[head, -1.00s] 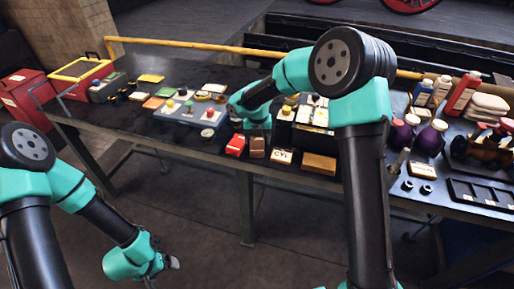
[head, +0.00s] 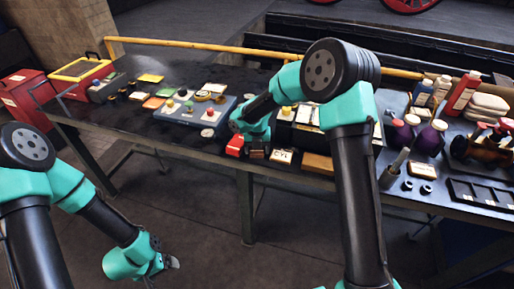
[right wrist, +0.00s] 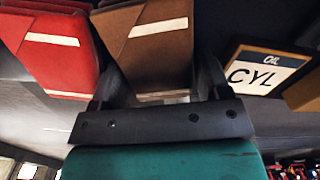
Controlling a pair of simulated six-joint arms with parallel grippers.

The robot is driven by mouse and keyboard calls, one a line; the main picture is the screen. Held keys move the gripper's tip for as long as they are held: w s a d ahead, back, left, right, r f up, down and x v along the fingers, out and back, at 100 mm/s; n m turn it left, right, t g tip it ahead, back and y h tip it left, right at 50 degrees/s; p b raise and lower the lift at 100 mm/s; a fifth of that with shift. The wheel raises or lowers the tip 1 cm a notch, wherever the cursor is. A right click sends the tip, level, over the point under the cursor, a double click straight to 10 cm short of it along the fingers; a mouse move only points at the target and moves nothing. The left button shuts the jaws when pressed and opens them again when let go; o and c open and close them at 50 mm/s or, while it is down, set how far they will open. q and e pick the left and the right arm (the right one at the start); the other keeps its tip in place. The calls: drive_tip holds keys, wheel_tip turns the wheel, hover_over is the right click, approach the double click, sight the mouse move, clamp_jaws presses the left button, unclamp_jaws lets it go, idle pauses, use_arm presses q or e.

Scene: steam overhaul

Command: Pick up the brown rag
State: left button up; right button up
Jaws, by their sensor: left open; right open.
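The brown rag (head: 257,154) is folded at the front edge of the bench, partly hidden by my right gripper in the head view. In the right wrist view, the brown rag (right wrist: 152,45) with a pale stripe lies between the two fingers of my right gripper (right wrist: 158,82). That gripper is open, one finger on each side of the rag. I cannot tell whether the fingers touch it. My right gripper (head: 256,143) also shows at the rag in the head view. My left gripper (head: 170,262) is open and empty, low over the floor in front of the bench.
A red rag (right wrist: 55,50) lies close left of the brown one. A CYL oil card (right wrist: 262,70) and a brown block (head: 318,163) sit to the right. A grey tray (head: 190,128) with knobs stands behind to the left. Purple bottles (head: 431,136) stand further right.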

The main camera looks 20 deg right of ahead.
drive_tip(key=shift+c, duration=0.5)
drive_tip(key=c, duration=0.5)
drive_tip(key=shift+o, duration=0.2)
drive_tip(key=shift+r, duration=0.15)
drive_tip(key=shift+r, duration=1.4)
drive_tip(key=shift+s+r, duration=0.15)
drive_tip(key=shift+r, duration=0.2)
drive_tip(key=s+a+r, duration=0.1)
drive_tip(key=s+a, duration=0.3)
drive_tip(key=s, duration=1.1)
drive_tip(key=shift+a+r, duration=0.15)
drive_tip(key=shift+a, duration=0.05)
